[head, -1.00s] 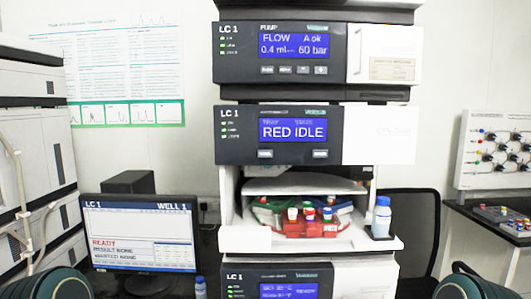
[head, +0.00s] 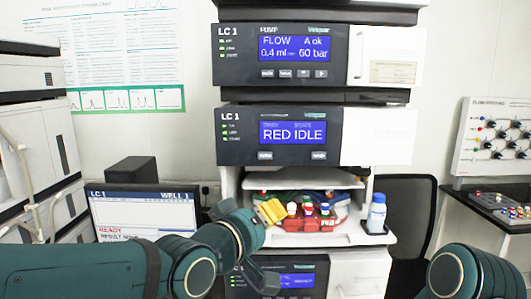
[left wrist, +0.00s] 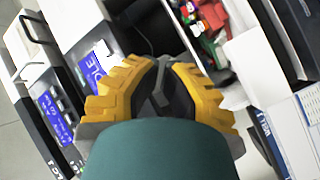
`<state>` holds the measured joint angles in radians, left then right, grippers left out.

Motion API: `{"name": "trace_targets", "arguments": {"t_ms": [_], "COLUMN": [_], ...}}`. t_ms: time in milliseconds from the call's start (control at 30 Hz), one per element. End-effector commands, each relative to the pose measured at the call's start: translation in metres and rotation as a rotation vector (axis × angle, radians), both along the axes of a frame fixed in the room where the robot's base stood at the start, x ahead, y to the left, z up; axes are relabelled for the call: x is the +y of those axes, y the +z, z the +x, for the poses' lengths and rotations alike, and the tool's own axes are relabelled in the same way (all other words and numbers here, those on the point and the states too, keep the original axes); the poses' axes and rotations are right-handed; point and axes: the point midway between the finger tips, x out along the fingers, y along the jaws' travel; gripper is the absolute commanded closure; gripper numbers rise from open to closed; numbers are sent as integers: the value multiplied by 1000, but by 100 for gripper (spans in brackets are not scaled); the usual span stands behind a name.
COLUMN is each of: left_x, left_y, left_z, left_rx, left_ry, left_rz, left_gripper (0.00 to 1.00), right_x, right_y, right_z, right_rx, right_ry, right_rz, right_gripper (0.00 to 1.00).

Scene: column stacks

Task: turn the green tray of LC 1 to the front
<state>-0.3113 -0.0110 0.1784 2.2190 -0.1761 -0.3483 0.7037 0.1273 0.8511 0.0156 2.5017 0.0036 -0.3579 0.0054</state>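The LC 1 sampler bay holds a carousel of coloured trays. The red tray (head: 312,224) with several capped vials faces the front. A blue tray (head: 340,199) sits behind it to the right. The green tray is mostly hidden by my left gripper in the head view; a green part (left wrist: 220,55) shows beside the fingers in the left wrist view. My left gripper (head: 271,212), with yellow fingers, is at the left side of the bay opening. My right gripper is out of view.
The display (head: 293,132) above the bay reads RED IDLE. A blue bottle (head: 377,214) stands at the bay's right front corner. A monitor (head: 145,212) stands at the left, partly behind my left arm. The bay's side wall (head: 229,185) is close to the gripper.

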Motion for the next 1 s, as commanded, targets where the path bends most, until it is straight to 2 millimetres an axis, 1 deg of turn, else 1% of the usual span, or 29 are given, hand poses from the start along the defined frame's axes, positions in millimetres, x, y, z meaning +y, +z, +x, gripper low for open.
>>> {"name": "trace_targets", "arguments": {"t_ms": [33, 100, 200, 300, 400, 733, 867, 1000], "left_x": [-2, -4, -5, -5, -5, -5, -5, -5], "left_y": [27, 52, 77, 90, 94, 93, 94, 95], "left_z": [-9, -19, -30, -36, -38, -36, -29, -13], "left_rx": [-37, -69, -102, -117, -123, -122, -121, -120], "left_ry": [-9, -18, -28, -34, -36, -36, -35, -35], "left_rz": [-27, -60, -94, -115, -120, -119, -117, -117], "left_gripper": [100, 100, 100, 100, 100, 100, 100, 100], "right_x": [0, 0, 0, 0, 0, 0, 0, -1], "right_y": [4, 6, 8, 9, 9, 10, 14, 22], "right_z": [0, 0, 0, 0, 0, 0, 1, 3], "right_rx": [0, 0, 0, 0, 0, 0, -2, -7], "right_ry": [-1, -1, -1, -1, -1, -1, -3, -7], "right_rz": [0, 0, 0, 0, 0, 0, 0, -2], "right_gripper": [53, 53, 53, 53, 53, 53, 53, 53]}}
